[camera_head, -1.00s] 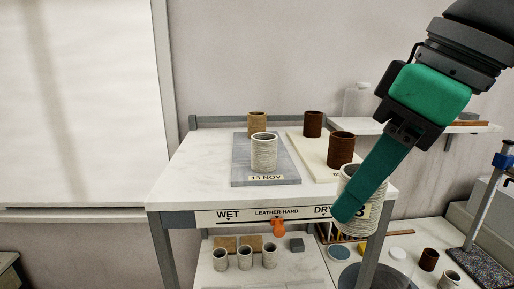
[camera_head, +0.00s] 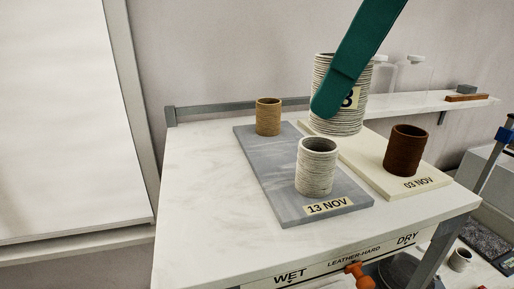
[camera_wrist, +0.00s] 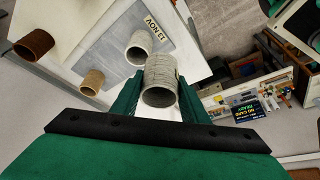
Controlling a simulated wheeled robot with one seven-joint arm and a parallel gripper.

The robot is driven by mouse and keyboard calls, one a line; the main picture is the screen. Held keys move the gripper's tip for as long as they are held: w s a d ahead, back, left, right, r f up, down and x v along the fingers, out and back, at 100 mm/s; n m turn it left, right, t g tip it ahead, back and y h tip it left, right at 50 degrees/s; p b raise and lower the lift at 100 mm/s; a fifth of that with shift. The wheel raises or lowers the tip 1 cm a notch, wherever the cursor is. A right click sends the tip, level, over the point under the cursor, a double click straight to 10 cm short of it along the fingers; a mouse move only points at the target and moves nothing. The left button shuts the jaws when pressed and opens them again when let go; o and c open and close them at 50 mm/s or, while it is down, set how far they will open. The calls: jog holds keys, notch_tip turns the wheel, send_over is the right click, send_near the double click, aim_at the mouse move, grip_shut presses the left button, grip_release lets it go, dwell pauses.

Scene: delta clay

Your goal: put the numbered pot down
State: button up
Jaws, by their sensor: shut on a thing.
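The numbered pot (camera_head: 325,72) is pale, ridged and upright, with a cream number label partly covered by a finger. My gripper (camera_head: 330,104) is shut on it, one green finger across its near side. In the wrist view the pot (camera_wrist: 159,78) sits between both green fingers. In the head view its base overlaps the cream board (camera_head: 350,152); I cannot tell if it touches. A dark brown pot (camera_head: 405,150) stands on that board, marked 03 NOV. The grey board (camera_head: 275,180), marked 13 NOV, holds a pale pot (camera_head: 316,167) and a tan pot (camera_head: 268,117).
The white tabletop (camera_head: 200,190) is clear left of the grey board. Its front edge reads WET, LEATHER-HARD and DRY, with an orange knob (camera_head: 360,275) below. A wall shelf (camera_head: 425,103) with clear bottles is behind. The dark pot (camera_wrist: 35,43) and tan pot (camera_wrist: 92,82) show in the wrist view.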

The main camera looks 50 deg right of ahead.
jog(key=w+a+f, duration=0.1)
jog(key=w+f, duration=0.2)
jog(key=w, duration=0.1)
jog(key=w+a+f, duration=0.2)
jog(key=w+f, duration=0.1)
jog(key=w, duration=0.1)
jog(key=w+a+f, duration=0.1)
jog(key=w+f, duration=0.2)
jog(key=w, duration=0.1)
jog(key=shift+w+a+f, duration=0.25)
jog(key=shift+w+a, duration=0.05)
jog(key=shift+w+f, duration=0.15)
jog(key=shift+f, duration=1.55)
jog(key=shift+a+f, duration=0.1)
jog(key=shift+f, duration=0.05)
jog(key=o, duration=1.2)
jog(key=v, duration=1.2)
